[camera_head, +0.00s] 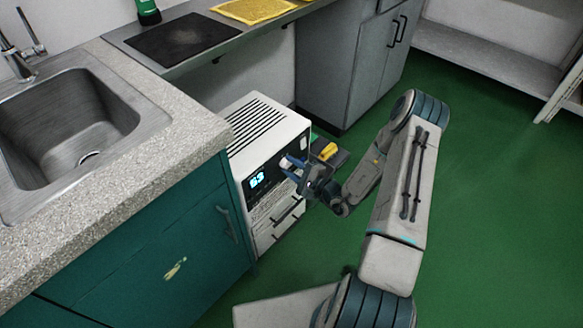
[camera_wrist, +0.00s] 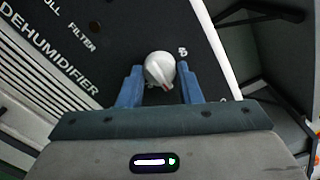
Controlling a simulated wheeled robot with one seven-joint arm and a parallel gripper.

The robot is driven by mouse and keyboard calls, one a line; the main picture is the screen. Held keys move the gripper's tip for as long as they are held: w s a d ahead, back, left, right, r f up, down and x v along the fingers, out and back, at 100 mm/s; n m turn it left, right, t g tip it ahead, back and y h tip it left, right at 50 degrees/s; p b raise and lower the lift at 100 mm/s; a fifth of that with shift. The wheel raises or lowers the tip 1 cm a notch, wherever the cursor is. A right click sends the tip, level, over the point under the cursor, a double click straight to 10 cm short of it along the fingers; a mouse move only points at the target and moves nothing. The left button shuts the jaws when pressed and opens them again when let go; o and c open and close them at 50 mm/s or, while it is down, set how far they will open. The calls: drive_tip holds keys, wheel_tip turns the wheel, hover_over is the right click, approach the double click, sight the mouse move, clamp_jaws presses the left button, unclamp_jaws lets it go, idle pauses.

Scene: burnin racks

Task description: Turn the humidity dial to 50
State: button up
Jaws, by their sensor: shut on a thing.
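The dehumidifier (camera_head: 268,118) is a white box with a black front panel, standing on the floor beside the teal cabinet. Its lit display (camera_head: 257,180) seems to read 63, though it is small. The humidity dial (camera_wrist: 160,69) is a round light-grey knob on the black panel in the wrist view. My gripper (camera_wrist: 160,88) has its blue fingers on either side of the dial, shut on it. In the head view my gripper (camera_head: 293,168) is at the right side of the front panel and hides most of the dial.
A counter with a sink (camera_head: 70,125) stands at left, its corner close to the dehumidifier. A grey cabinet (camera_head: 350,65) is behind. A yellow-and-dark object (camera_head: 328,152) lies behind my gripper. Green floor at right is open.

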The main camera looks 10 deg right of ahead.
drive_tip(key=shift+n+b, duration=1.55)
drive_tip(key=shift+n, duration=2.15)
drive_tip(key=o, duration=1)
drive_tip(key=shift+c, duration=0.2)
drive_tip(key=p+v, duration=0.1)
drive_tip(key=v, duration=1.3)
drive_tip(key=shift+r, duration=0.1)
